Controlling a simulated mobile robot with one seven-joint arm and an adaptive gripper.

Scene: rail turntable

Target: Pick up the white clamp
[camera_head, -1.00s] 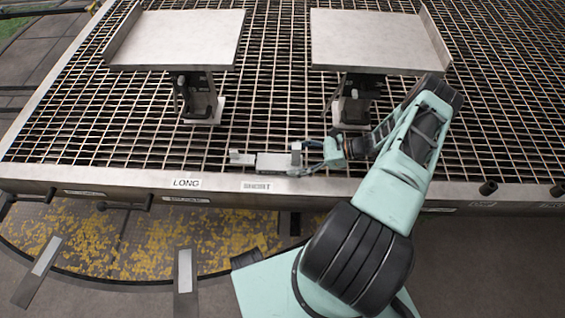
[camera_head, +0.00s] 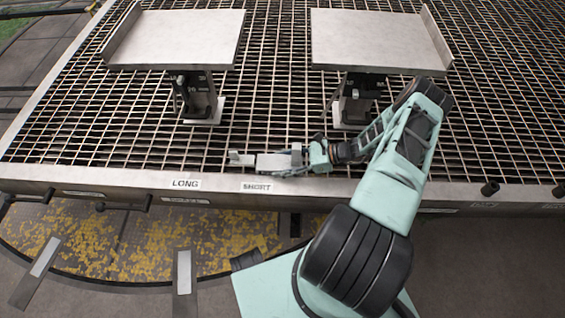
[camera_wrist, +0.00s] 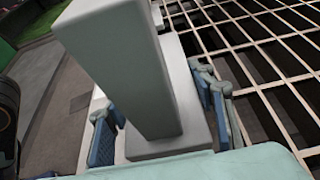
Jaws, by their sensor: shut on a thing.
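The white clamp (camera_head: 272,163), a pale bar with a small upright piece at its left end, is at the front of the grating just behind the SHORT label. My gripper (camera_head: 299,156) is at its right end and shut on it. In the wrist view the clamp (camera_wrist: 130,70) shows large and close, a tall pale block on a wider base. The blue pads of my gripper (camera_wrist: 155,113) stand on both sides of that base. In the head view I cannot tell whether the clamp rests on the grating or is slightly raised.
The metal grating (camera_head: 90,135) has a pale front rim (camera_head: 60,180) with LONG and SHORT labels. Two raised flat plates, left (camera_head: 178,38) and right (camera_head: 372,38), stand on posts with white feet behind the clamp. The grating left of the clamp is clear.

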